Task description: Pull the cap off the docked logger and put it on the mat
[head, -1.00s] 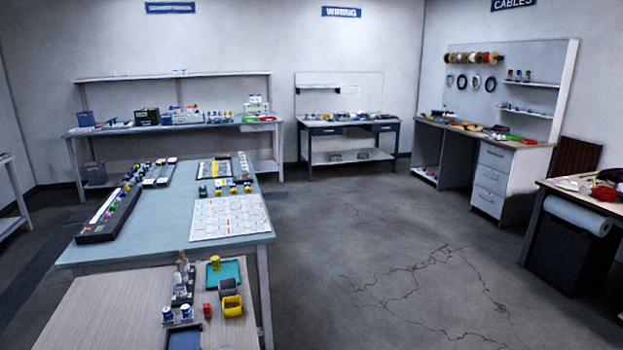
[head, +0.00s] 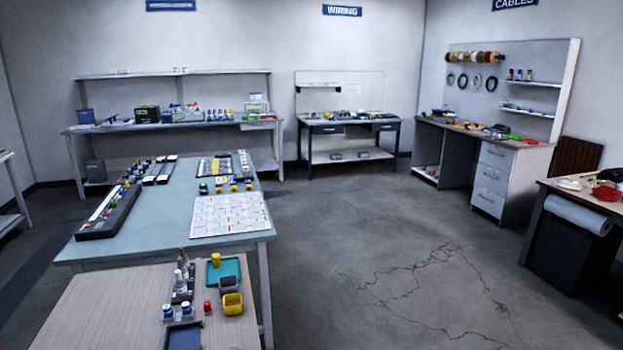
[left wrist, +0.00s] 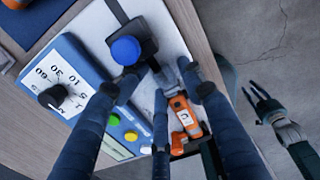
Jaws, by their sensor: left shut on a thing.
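In the left wrist view my left gripper (left wrist: 160,75) reaches in from the bottom with dark blue fingers. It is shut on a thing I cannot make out. An orange device with a white label (left wrist: 185,115) shows among the fingers; I cannot tell whether they touch it, or whether it is the logger. A black block with a round blue top (left wrist: 126,50) stands beside the left fingertip on a pale surface (left wrist: 172,45). My right gripper (left wrist: 262,103) is at the right with its fingers apart. No gripper shows in the head view. I cannot identify the cap for sure.
A blue timer with a black dial (left wrist: 55,94) and a panel with green and yellow buttons (left wrist: 122,127) lie left. In the head view the near wooden table (head: 105,305) holds a teal tray (head: 231,265) and yellow bin (head: 232,303). Its left side is clear.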

